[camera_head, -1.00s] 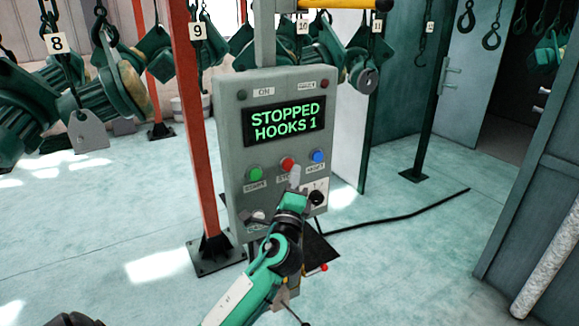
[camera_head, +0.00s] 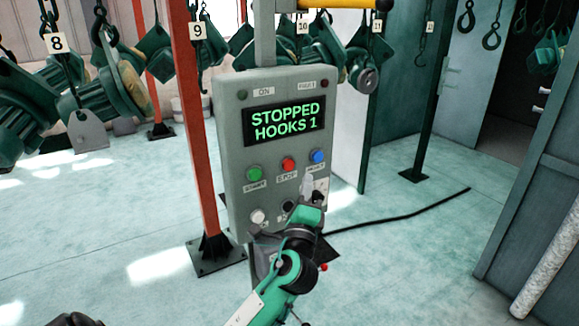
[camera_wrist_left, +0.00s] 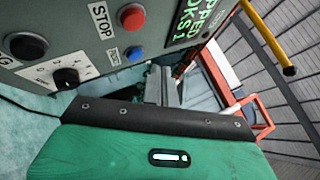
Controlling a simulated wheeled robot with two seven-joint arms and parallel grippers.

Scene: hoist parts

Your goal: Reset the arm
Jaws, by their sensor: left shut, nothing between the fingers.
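My left gripper (camera_head: 307,184) is shut and empty in front of the lower right part of the grey control box (camera_head: 235,160). Its fingers also show in the left wrist view (camera_wrist_left: 162,86). In the head view its tip is below the blue button (camera_head: 318,156) and right of the red stop button (camera_head: 289,164). I cannot tell whether it touches the box. The green start button (camera_head: 254,174) is at the left. The display (camera_head: 286,121) reads "STOPPED HOOKS 1". A black knob (camera_wrist_left: 67,77) shows in the wrist view. My right gripper is not in view.
A red post (camera_head: 203,130) stands left of the box. Green hoist parts (camera_head: 100,85) hang on numbered hooks behind. A black cable (camera_head: 405,214) lies on the floor at the right. A grey cabinet (camera_head: 535,190) stands at the right edge.

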